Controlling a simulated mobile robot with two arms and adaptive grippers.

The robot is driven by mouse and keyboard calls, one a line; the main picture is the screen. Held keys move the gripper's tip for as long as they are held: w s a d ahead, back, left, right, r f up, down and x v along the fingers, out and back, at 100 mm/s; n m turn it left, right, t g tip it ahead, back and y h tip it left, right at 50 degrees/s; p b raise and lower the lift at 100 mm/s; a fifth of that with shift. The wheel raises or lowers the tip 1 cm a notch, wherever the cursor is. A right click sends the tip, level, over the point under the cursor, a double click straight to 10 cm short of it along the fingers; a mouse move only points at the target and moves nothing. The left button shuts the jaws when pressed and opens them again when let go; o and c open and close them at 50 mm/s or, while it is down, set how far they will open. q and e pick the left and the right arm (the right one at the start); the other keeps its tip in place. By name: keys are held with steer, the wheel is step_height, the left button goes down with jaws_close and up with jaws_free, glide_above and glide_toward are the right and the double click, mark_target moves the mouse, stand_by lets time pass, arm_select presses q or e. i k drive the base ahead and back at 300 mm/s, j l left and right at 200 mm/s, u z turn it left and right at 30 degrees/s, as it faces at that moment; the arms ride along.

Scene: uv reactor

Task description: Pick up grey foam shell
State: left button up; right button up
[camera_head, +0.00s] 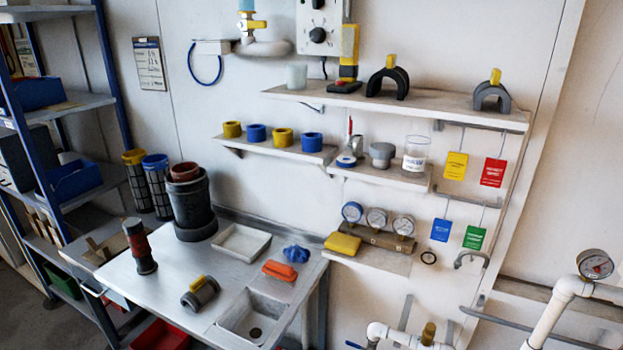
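A grey arch-shaped shell with a yellow clip on top (492,97) stands on the right end of the upper wall shelf. It looks like the grey foam shell. A similar but black arch-shaped shell with a yellow top (387,83) stands to its left on the same shelf. A dark grey rounded piece with a yellow part (201,293) lies on the metal table; I cannot tell whether it is a shell too. Neither of my grippers is in view.
The upper shelf (430,108) also holds a yellow-and-black handheld device (348,56) and a white cup (297,76). Coloured tags hang below its right end. The metal table (180,265) carries a black container (191,207), a white tray (241,243) and a sink (252,318).

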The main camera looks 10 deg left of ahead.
mark_target(204, 289)
steer(key=u, duration=0.85)
steer(key=l+u, duration=0.3)
steer(key=u, duration=0.15)
steer(key=k+l+u, duration=0.2)
steer(key=u, duration=0.3)
steer(key=k+l+u, duration=0.15)
steer(key=l+u, duration=0.15)
steer(key=u, duration=0.15)
